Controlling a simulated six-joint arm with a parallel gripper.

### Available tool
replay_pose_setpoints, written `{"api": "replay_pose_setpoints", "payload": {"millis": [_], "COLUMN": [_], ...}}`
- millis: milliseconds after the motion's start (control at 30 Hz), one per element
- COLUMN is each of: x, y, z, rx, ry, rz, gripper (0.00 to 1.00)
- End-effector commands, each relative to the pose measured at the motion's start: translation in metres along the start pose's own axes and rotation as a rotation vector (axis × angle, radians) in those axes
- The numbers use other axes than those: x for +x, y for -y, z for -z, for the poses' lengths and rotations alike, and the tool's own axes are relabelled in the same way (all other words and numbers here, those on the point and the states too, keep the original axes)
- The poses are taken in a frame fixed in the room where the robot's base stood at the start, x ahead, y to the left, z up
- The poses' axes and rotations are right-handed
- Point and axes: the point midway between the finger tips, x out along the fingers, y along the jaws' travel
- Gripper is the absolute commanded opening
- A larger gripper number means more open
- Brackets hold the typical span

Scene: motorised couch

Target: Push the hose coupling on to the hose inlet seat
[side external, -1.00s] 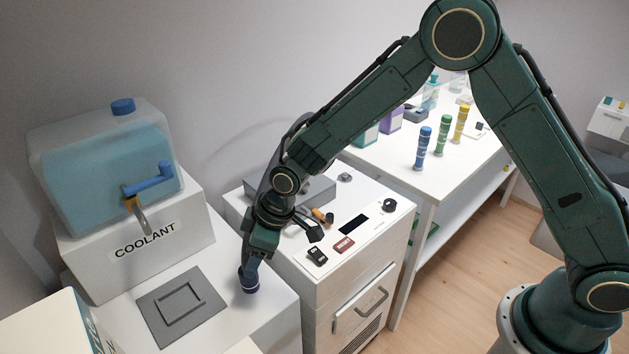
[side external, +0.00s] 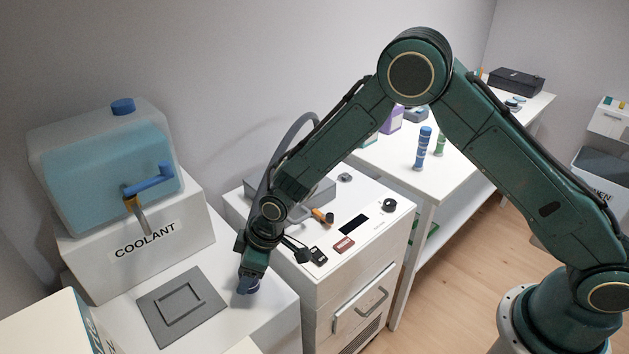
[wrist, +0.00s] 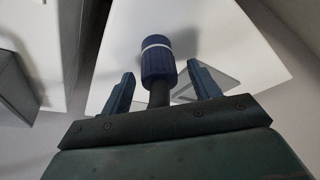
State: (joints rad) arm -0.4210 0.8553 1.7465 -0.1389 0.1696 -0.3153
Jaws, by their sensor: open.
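The hose coupling (wrist: 158,62) is a dark blue cylinder with a white band; in the wrist view a dark stem runs from it toward my gripper. In the side view the coupling (side external: 254,288) is partly hidden by my fingers, at the right edge of the white counter. My gripper (wrist: 161,84) is open, with one finger on each side of the coupling and gaps showing between. It is low over the counter in the side view (side external: 248,280). I cannot make out the hose inlet seat with certainty.
A grey plate (side external: 181,306) with a raised rectangle lies left of my gripper. A blue coolant tank (side external: 105,165) stands on a white box (side external: 140,254) behind it. A white cabinet (side external: 365,255) with small parts on top stands to the right. A grey hose (side external: 290,135) arches behind my arm.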

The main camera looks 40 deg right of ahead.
Motion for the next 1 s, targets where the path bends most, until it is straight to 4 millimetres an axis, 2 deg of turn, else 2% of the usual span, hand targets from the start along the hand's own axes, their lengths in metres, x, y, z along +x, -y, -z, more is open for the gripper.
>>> {"api": "replay_pose_setpoints", "payload": {"millis": [100,267,800,867,1000], "x": [0.013,0.021,0.022,0.022,0.022], "y": [0.000,0.000,0.000,0.000,0.000], "z": [0.000,0.000,0.000,0.000,0.000], "rx": [0.000,0.001,0.001,0.001,0.001], "ry": [0.001,-0.001,-0.001,-0.001,-0.001], "rz": [0.000,0.000,0.000,0.000,0.000], "gripper": [0.61,0.61,0.61,0.51,0.24]}}
